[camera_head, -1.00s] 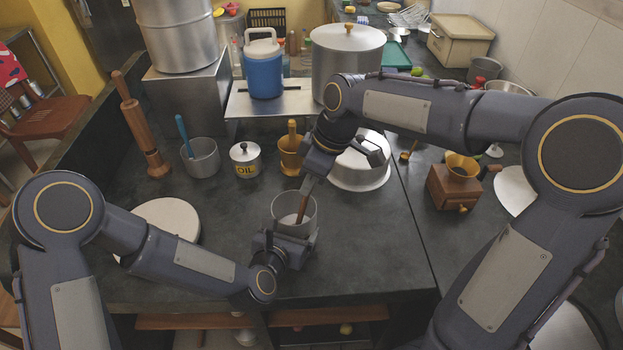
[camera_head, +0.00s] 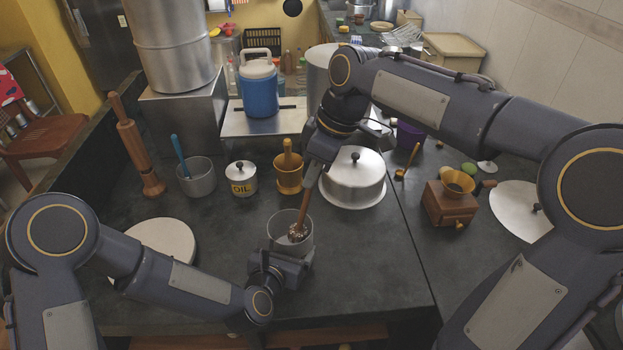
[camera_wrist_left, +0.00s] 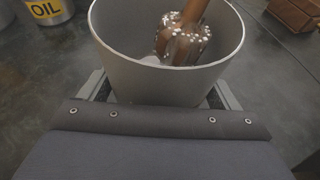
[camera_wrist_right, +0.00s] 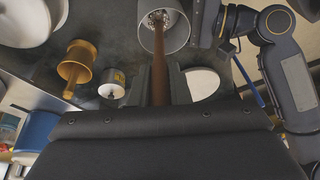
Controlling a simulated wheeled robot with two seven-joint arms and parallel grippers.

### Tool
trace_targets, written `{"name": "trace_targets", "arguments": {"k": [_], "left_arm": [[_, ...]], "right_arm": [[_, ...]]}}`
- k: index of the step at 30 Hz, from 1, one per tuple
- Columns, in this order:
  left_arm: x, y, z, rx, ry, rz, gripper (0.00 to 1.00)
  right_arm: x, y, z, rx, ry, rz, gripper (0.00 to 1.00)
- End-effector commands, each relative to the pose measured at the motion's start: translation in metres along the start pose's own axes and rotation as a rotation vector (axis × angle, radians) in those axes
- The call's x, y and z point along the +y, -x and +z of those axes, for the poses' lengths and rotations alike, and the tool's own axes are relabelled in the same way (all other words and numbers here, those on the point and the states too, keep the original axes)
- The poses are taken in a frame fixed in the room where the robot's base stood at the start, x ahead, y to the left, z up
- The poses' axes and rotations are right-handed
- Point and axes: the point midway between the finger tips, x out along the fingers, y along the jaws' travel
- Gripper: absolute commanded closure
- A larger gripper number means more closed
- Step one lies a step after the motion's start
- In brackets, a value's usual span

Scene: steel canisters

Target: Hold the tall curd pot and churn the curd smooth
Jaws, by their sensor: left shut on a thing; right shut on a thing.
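The tall grey curd pot (camera_head: 279,240) stands upright near the front middle of the dark counter. My left gripper (camera_head: 287,258) is shut on its near side; the left wrist view shows the pot wall (camera_wrist_left: 165,85) between the jaws. My right gripper (camera_head: 314,167) is shut on the shaft of a wooden churner (camera_head: 304,208), above the pot. The churner slants slightly; its head, flecked with white curd, is inside the pot's upper part. It also shows in the right wrist view (camera_wrist_right: 159,65). The curd surface is mostly hidden by the head.
A pale round board (camera_head: 160,242) lies left, partly under my left arm. A wooden grinder (camera_head: 447,204) stands right.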

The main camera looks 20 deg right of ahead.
Motion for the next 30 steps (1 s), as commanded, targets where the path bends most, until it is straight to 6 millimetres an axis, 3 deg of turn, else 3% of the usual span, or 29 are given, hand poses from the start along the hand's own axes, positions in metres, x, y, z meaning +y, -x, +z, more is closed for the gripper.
{"name": "trace_targets", "arguments": {"k": [21,30], "left_arm": [[0.0,0.0,0.001,-0.002,0.0,0.0,0.55],[0.0,0.0,0.001,-0.002,0.0,0.0,0.55]], "right_arm": [[0.0,0.056,-0.007,0.002,0.001,0.002,1.0],[-0.001,0.06,-0.007,0.0,0.0,0.0,1.0]]}}
